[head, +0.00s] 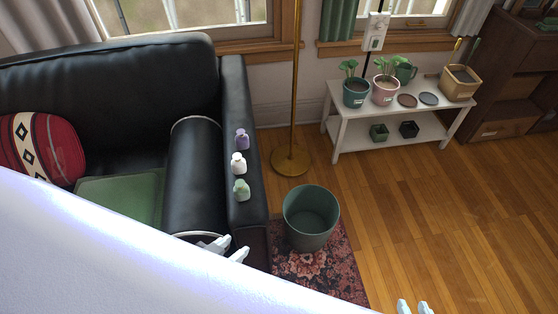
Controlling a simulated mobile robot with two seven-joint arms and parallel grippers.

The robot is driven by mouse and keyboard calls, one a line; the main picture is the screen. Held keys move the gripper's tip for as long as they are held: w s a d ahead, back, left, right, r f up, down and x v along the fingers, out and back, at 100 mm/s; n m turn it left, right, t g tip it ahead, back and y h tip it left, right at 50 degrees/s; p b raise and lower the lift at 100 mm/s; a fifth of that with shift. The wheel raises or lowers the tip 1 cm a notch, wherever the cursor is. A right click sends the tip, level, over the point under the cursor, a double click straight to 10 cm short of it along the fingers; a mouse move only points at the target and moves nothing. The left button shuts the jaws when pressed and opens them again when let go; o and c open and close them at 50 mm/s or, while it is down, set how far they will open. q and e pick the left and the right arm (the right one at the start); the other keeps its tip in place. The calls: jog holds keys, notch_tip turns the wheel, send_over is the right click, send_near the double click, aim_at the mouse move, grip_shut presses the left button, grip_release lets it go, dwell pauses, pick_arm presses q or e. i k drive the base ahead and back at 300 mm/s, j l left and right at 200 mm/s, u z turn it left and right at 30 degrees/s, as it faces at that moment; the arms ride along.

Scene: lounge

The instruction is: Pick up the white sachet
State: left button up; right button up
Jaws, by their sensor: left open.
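The white sachet (238,164) sits on the black sofa's right armrest, between a purple sachet (242,139) behind it and a pale green sachet (241,190) in front of it. My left gripper (229,249) is open and empty, near the front end of the armrest. It is apart from the white sachet and nearer the camera than the sachets. My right gripper (413,307) shows only its fingertips at the bottom edge, with a gap between them and nothing visible in it. My pale arm hides the lower left of the view.
The black sofa (120,80) holds a red patterned cushion (42,147) and a dark bolster. A green bin (311,217) stands on a rug beside the armrest. A brass lamp pole (294,80) rises behind it. A white plant bench (345,128) stands farther back. Wooden floor is clear at right.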

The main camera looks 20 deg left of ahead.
aim_at(238, 165)
jog(key=k+j+z, duration=0.1)
jog(key=j+z, duration=0.25)
jog(key=k+j+z, duration=0.1)
jog(key=z, duration=0.2)
jog(key=k+j, duration=0.15)
jog(key=j, duration=0.15)
jog(key=k+j, duration=0.15)
jog(key=j, duration=0.2)
jog(key=i+l, duration=0.15)
jog(key=i, duration=0.2)
